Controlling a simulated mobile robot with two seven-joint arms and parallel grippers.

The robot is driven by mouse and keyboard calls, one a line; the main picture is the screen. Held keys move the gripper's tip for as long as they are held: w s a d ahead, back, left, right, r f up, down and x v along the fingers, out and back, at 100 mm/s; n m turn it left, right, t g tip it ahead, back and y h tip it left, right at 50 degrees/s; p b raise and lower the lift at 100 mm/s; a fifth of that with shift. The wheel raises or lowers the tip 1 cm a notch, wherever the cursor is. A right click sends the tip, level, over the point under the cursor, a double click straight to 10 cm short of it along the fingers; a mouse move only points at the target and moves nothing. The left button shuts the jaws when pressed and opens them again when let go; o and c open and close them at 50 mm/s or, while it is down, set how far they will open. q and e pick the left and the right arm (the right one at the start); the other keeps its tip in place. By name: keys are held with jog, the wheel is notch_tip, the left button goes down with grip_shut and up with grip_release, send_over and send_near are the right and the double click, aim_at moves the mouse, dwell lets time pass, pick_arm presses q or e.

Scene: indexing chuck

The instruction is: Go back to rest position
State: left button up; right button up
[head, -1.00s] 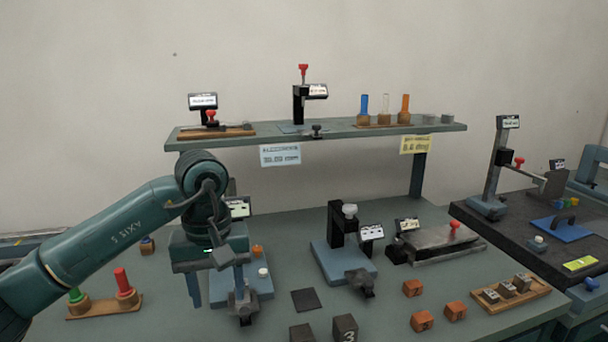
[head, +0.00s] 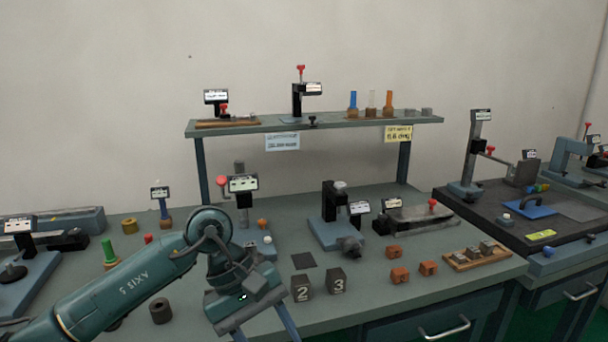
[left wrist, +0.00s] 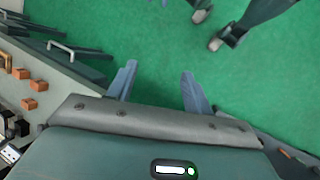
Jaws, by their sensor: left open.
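My left gripper (head: 265,334) is in front of the bench in the head view, pointing down, with its fingertips cut off by the bottom edge. In the left wrist view the left gripper (left wrist: 158,70) has its two blue fingers spread apart with nothing between them, over green floor. My right gripper cannot be made out in either view. A fixture with a display and a red knob (head: 242,184) stands behind my left arm, its base partly hidden. Another fixture with a blue base (head: 320,236) stands to the right of it.
The bench (head: 400,295) holds blocks marked 2 (head: 302,288) and 3 (head: 336,281), orange blocks (head: 400,275) and a wooden tray (head: 462,264). A shelf (head: 340,127) spans the back. A drawer handle (head: 447,328) sticks out in front. The floor (left wrist: 150,30) has open space.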

pick_arm(q)
jog(key=s+d+r+n+h, duration=0.3)
jog(key=d+n+h, duration=0.2)
jog(key=n+h, duration=0.25)
jog(key=s+d+r+n+h, duration=0.2)
jog(key=s+d+n+h, duration=0.25)
jog(key=n+h, duration=0.3)
jog(key=w+a+f+m+t+y, duration=0.2)
jog(key=a+f+m+t+y, duration=0.2)
jog(key=m+t, duration=0.5)
jog(key=w+a+f+m+t+y+p, duration=0.15)
jog(key=a+f+m+t+y, duration=0.3)
jog(key=m, duration=0.95)
jog(key=w+a+f+m+t+y, duration=0.2)
jog(key=a+f+m+t+y, duration=0.25)
jog(key=m, duration=0.65)
jog(key=s+a+f+n+g+y, duration=0.2)
jog(key=s+f+n, duration=0.3)
jog(key=f, duration=0.3)
jog(key=s+a+f+n+g+y, duration=0.1)
jog(key=s+a+f+n+g, duration=0.1)
jog(key=s+a+f+n, duration=0.2)
notch_tip(320, 180, down, 4)
jog(key=s+n, duration=0.2)
jog(key=shift+s+r+g+y, duration=0.15)
jog(key=shift+s+g+y, duration=0.25)
pick_arm(e)
jog(key=shift+s+d+r+h, duration=0.15)
jog(key=shift+d+h, duration=0.15)
jog(key=shift+d, duration=0.05)
